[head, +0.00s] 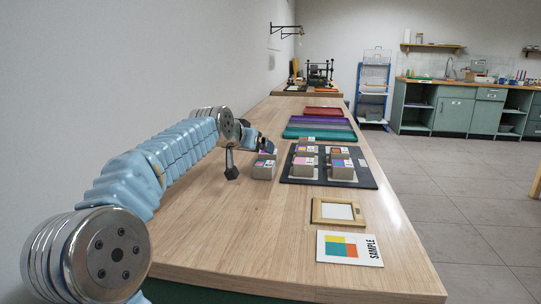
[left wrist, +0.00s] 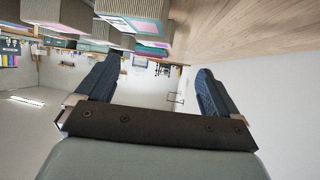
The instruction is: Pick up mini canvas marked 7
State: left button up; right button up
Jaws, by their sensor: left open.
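Several small block-like mini canvases with coloured tops and beige sides stand on a black board (head: 297,179); their numbers are too small to read, so I cannot tell which is 7. One more mini canvas (head: 263,171) stands on the wood just left of the board, partly behind my left gripper (head: 249,158). The left gripper is open and empty, its fingers just left of and above that canvas. In the left wrist view the left gripper (left wrist: 157,70) shows two spread fingers with nothing between them. Canvas blocks (left wrist: 138,18) appear upside down at the top. My right gripper is not visible.
On the long wooden table (head: 245,235), a framed panel (head: 337,212) and a SAMPLE card (head: 349,249) lie at the front right. Purple, grey and teal trays (head: 318,129) and a red tray (head: 323,112) lie farther back. The front left tabletop is clear. A wall runs along the left.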

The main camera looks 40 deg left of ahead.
aim_at(266, 154)
pick_arm(q)
jog(key=x, duration=0.4)
jog(key=shift+w, duration=0.1)
jog(key=x, duration=0.1)
jog(key=p+x, duration=0.1)
jog(key=x, duration=0.2)
jog(key=shift+w+d+r, duration=0.2)
jog(key=shift+w+d, duration=0.1)
jog(key=shift+d, duration=0.05)
jog(key=shift+w+a+f, duration=0.2)
jog(key=shift+w+f, duration=0.1)
jog(key=shift+w, duration=0.15)
jog(key=c, duration=1.1)
